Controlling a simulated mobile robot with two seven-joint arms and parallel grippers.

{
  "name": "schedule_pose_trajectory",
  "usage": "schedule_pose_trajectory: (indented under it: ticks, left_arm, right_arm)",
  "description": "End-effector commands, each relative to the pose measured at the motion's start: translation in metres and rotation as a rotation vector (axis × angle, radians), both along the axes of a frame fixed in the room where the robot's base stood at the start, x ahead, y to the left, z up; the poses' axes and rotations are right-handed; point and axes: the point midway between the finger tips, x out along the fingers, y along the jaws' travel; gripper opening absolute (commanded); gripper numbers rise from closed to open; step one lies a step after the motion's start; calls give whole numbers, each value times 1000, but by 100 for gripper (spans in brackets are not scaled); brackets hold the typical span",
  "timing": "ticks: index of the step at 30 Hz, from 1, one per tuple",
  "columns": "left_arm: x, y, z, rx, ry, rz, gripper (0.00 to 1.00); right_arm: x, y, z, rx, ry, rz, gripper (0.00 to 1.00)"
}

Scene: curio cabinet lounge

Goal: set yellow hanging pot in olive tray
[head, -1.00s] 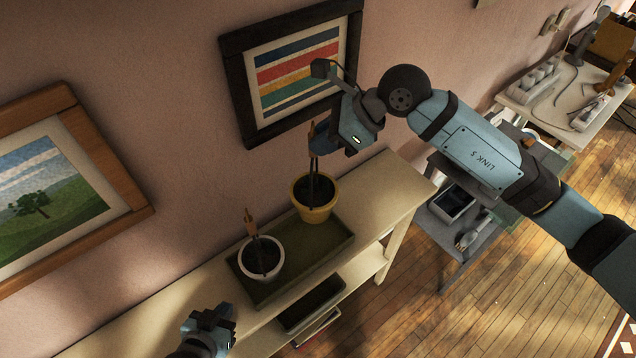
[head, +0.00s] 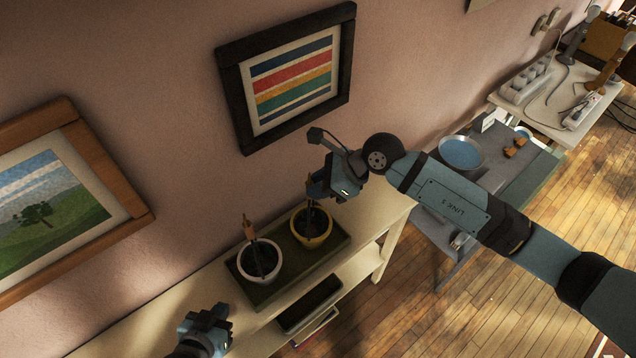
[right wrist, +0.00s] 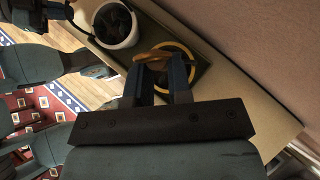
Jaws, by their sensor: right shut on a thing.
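The yellow hanging pot (head: 314,241), with dark soil and an upright hanger, is at the right end of the olive tray (head: 293,276), inside its outline. I cannot tell whether its base touches the tray floor. My right gripper (head: 317,201) is above the pot, shut on its hanger. In the right wrist view the gripper (right wrist: 157,72) covers part of the pot's yellow rim (right wrist: 190,62). A white pot (head: 244,271) with its own hanger stands in the left part of the tray. My left gripper (head: 208,318) is low at the left, away from the pots; its jaws are unclear.
The tray is on a pale shelf (head: 376,218) along the pink wall. A dark bin (head: 310,302) sits on the lower level. A striped picture (head: 292,80) hangs behind. A grey cart with a blue round pan (head: 461,153) stands at the right.

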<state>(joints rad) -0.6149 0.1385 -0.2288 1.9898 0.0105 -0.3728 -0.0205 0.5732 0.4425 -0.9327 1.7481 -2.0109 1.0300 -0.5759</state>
Motion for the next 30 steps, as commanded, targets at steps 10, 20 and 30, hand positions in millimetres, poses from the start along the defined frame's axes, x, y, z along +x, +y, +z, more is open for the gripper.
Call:
schedule_pose_trajectory:
  ticks: [10,20,30]
  left_arm:
    - [-1,-1,-2,-2,2,-1,0]
    - [-1,-3,2,-4,1,-3,0]
    - [-1,-3,-12,-6,3,-3,0]
  right_arm:
    - [0,0,-2,0,1,0,44]
    - [0,0,2,0,1,0,44]
    - [-6,-44,39,-2,-2,-1,44]
